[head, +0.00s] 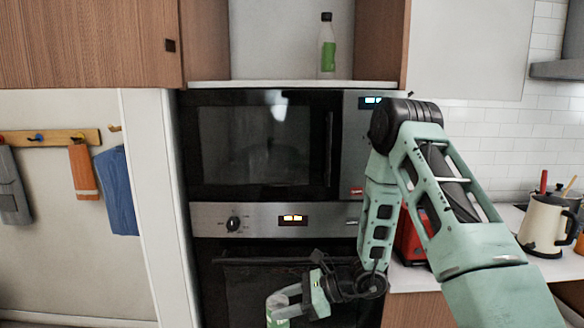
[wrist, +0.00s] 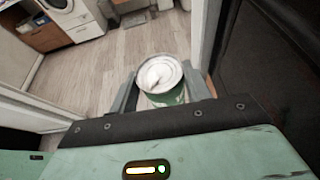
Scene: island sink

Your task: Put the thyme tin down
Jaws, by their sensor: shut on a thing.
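The thyme tin (wrist: 162,80) is a small round tin with a pale lid and a green side. My gripper (wrist: 160,92) is shut on it, with one finger on each side in the wrist view. In the head view the tin (head: 277,309) shows at the bottom edge, held in my gripper (head: 283,300) in front of the dark oven. Its lower part is cut off by the frame. In the wrist view there is wooden floor beyond the tin, and no surface shows touching it.
A microwave (head: 262,145) sits above an oven (head: 285,275). A bottle (head: 327,55) stands on the shelf above. On the right, a counter (head: 545,262) holds a cream kettle (head: 543,225) and a red object (head: 412,240). A washing machine (wrist: 70,12) stands across the floor.

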